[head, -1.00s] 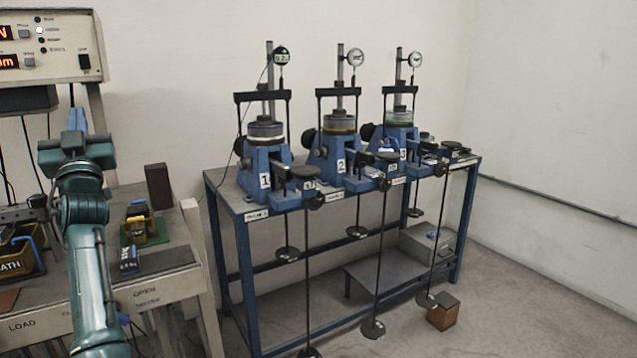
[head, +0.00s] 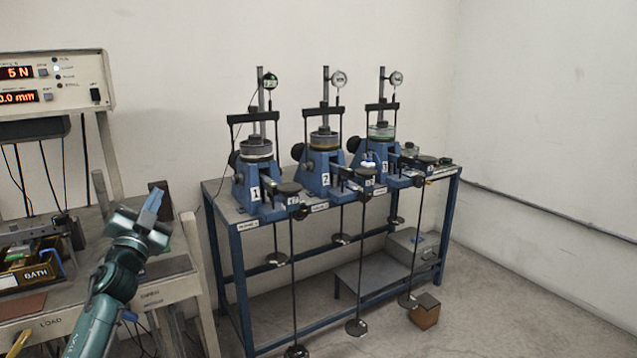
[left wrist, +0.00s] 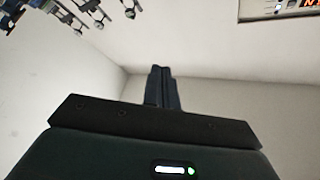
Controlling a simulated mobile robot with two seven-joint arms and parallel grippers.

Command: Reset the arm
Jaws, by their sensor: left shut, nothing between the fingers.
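My left arm (head: 112,285) comes up from the lower left in the head view. Its gripper (head: 152,203) is above the right part of the left bench, with its blue fingers together and pointing up and slightly right. The left wrist view shows the two dark fingers (left wrist: 162,88) closed side by side with nothing between them, against bare wall. My right gripper is in neither view.
A blue-framed table (head: 240,235) carries three numbered blue lever machines (head: 320,170), with weight hangers below. The left bench (head: 165,290) holds a bin marked BATH (head: 35,275). A display box (head: 55,80) stands above it. A small brown box (head: 424,312) lies on the floor.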

